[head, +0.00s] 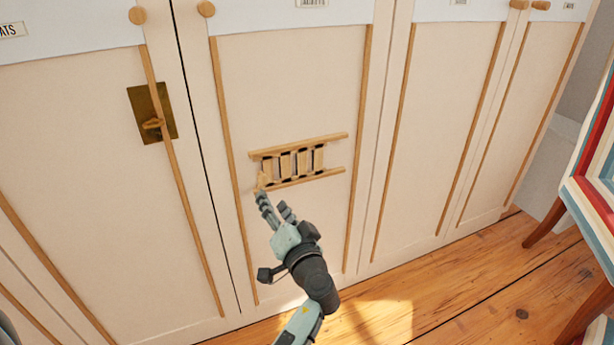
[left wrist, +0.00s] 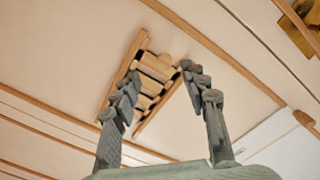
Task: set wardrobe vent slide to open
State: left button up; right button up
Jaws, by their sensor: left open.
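The wardrobe vent slide (head: 293,163) is a row of wooden slats between two slanted wooden rails on a cream wardrobe door. Thin dark gaps show around the slats; I cannot tell the slide's exact setting. A small wooden piece (head: 264,181) sits at its left end, close to my left gripper (head: 272,205). My left gripper is open and empty, its fingertips by the lower left of the vent. In the left wrist view, the vent slats (left wrist: 155,75) show between and beyond the spread fingers (left wrist: 160,84). I cannot tell whether a finger touches the vent. My right gripper is not in view.
A brass plate with a latch (head: 153,113) is on the door to the left. Wooden trim strips (head: 235,170) and round knobs (head: 206,9) stand out from the doors. A red, blue and white chair (head: 597,180) stands at the right. The wooden floor (head: 450,295) is clear.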

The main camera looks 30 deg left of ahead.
aim_at(265, 182)
pick_arm(q)
jog(key=x, duration=0.3)
jog(key=r+p+x, duration=0.1)
jog(key=x, duration=0.2)
jog(key=shift+w+r, duration=0.15)
jog(key=shift+w, duration=0.05)
jog(key=shift+w+a, duration=0.45)
jog(key=shift+a, duration=0.05)
jog(key=c, duration=0.4)
grip_shut()
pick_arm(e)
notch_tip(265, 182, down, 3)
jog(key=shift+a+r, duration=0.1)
